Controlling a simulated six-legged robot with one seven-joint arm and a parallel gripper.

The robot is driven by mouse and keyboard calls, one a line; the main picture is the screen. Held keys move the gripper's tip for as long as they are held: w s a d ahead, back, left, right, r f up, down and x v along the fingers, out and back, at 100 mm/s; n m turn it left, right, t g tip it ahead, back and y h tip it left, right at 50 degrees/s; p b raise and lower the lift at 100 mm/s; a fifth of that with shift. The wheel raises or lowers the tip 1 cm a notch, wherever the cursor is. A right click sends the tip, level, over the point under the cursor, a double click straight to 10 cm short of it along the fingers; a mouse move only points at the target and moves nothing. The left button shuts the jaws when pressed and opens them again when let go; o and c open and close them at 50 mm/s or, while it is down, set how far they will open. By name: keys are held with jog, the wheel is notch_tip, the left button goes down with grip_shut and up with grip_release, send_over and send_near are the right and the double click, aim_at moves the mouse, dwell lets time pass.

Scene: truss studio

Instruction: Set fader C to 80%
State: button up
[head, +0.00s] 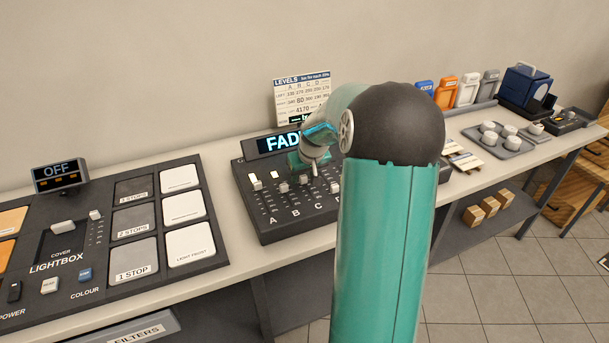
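A dark fader box (288,226) stands on the bench in the head view, with slider columns labelled A, B, C and D. Light caps show on its faders, among them fader A's cap (257,185) and fader B's cap (283,187). Fader C's column (306,197) lies just below my gripper (313,170), with a light cap near its upper part. My gripper hangs over the upper part of the box, around columns C and D. Its fingers are too small to tell whether they are open or touch a cap. My arm covers the box's right side.
A lit display (283,143) reading "FAD…" is partly hidden by my arm. A levels card (300,97) is behind it. A lightbox panel (140,238) with an "OFF" display (59,173) fills the left. A tray of cups (500,143) stands at the far right.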

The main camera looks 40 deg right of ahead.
jog(key=shift+r, duration=0.1)
jog(key=v, duration=1.3)
jog(key=shift+r, duration=0.3)
jog(key=shift+s, duration=0.1)
